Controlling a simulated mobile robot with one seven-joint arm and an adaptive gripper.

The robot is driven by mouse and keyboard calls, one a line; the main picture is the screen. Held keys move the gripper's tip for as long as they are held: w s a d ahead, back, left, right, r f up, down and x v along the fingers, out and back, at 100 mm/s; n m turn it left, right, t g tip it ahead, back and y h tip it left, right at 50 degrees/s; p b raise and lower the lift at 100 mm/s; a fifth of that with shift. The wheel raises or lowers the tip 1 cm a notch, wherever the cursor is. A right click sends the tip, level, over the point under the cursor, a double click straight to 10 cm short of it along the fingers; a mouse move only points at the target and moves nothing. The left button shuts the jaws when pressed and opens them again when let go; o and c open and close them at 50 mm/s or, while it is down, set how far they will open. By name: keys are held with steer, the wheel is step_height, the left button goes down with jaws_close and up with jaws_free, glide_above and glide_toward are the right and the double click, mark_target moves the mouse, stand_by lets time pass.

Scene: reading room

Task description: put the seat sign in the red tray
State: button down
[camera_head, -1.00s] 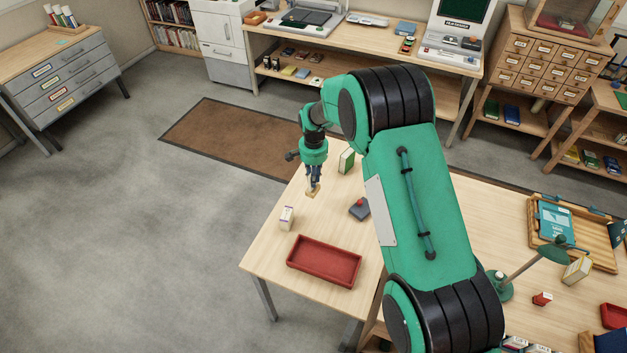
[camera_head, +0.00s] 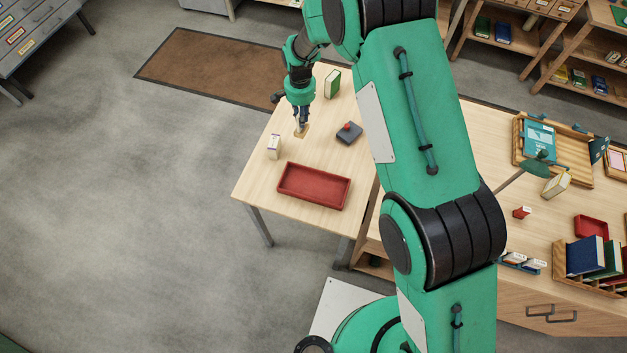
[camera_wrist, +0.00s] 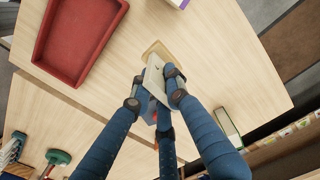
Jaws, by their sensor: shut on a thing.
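The seat sign shows in the wrist view as a pale upright plate (camera_wrist: 154,82) with a light wooden foot (camera_wrist: 157,50). In the head view only its wooden foot (camera_head: 301,131) shows clearly, below the fingertips. My gripper (camera_head: 301,122) is shut on the plate, with a finger on either side in the wrist view (camera_wrist: 155,92). I cannot tell whether the foot touches the table. The empty red tray (camera_head: 314,187) lies on the near part of the same table, just in front of my gripper; in the wrist view it is at upper left (camera_wrist: 80,38).
A small white box (camera_head: 273,147) stands left of my gripper. A dark grey device with a red knob (camera_head: 349,133) and a green book (camera_head: 332,84) stand right of it. A smaller red tray (camera_head: 591,227) lies far right. Bare tabletop separates gripper and large tray.

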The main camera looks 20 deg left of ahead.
steer(key=s+d+f, duration=0.1)
steer(key=s+d, duration=0.6)
steer(key=s, duration=0.2)
steer(key=s+d, duration=0.6)
steer(key=s, duration=0.4)
steer(key=s+d+f+n, duration=0.1)
steer(key=s+d, duration=0.6)
steer(key=s, duration=0.3)
steer(key=shift+s+d+f, duration=0.15)
steer(key=shift+d+f, duration=0.15)
steer(key=shift+d, duration=0.05)
steer(key=w+a+f+p, duration=0.1)
steer(key=w+a, duration=0.9)
steer(key=w, duration=0.2)
steer(key=shift+w+f+p, duration=0.25)
steer(key=shift+w+p, duration=0.1)
steer(key=shift+f, duration=0.1)
steer(key=shift+f, duration=1.65)
steer(key=shift+f, duration=0.2)
